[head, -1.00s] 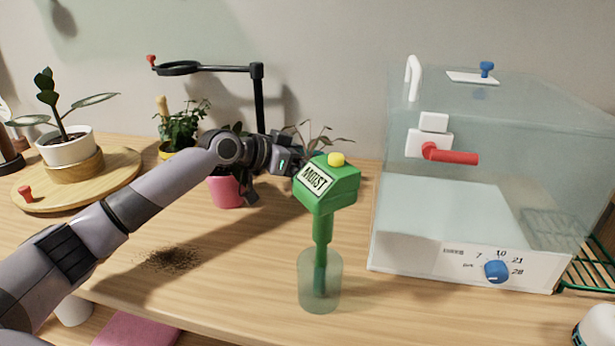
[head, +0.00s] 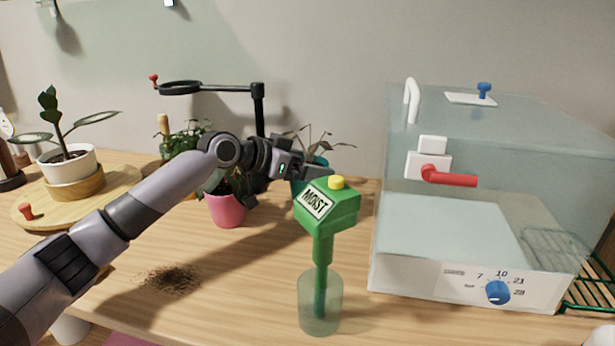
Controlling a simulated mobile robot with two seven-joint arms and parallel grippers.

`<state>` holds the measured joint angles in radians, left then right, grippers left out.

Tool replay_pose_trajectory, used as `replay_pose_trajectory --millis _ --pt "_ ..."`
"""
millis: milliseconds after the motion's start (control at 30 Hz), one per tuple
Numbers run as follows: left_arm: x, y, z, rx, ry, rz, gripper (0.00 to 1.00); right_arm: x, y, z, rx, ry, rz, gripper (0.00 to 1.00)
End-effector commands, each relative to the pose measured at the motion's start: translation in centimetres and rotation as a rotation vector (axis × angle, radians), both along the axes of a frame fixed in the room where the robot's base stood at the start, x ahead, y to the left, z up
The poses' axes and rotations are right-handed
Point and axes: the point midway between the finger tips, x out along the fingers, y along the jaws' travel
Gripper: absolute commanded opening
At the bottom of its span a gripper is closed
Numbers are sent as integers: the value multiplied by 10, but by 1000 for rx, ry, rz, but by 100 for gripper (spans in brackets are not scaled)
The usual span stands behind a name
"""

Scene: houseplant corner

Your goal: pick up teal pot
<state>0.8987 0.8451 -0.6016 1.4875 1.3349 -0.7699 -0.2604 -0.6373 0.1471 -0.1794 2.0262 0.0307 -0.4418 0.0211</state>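The teal pot (head: 298,188) holds a plant with thin dark leaves and stands at the back of the table, just left of the glass-walled cabinet. It is partly hidden by my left gripper and the green moisture meter. My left gripper (head: 318,172) reaches in from the left, with a grey finger in front of the pot's upper part. I cannot tell whether it touches the pot or how far its fingers are apart. My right gripper is not in view.
The green "MOIST" meter (head: 326,212) stands in a clear cup (head: 320,305), close in front. A pink pot (head: 226,208) is left of the teal pot. The cabinet (head: 460,262) fills the right. A black ring stand (head: 259,105) rises behind. Spilled soil (head: 172,279) lies front left.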

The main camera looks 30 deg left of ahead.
Motion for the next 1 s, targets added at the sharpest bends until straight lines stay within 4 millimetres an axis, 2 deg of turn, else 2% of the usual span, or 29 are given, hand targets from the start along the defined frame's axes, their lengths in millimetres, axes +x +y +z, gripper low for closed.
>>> replay_pose_trajectory --millis 33,300,500,700,1000 --pt "1 0 18 -2 -11 -1 54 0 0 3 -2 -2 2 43" --pt "0 -1 97 -3 -11 -1 54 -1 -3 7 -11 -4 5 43" --pt "0 -1 142 -4 -8 0 54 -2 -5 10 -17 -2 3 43" --pt "0 0 163 -2 -5 0 54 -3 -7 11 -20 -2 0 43" --pt "0 0 168 -1 -4 0 54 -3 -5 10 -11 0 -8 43"
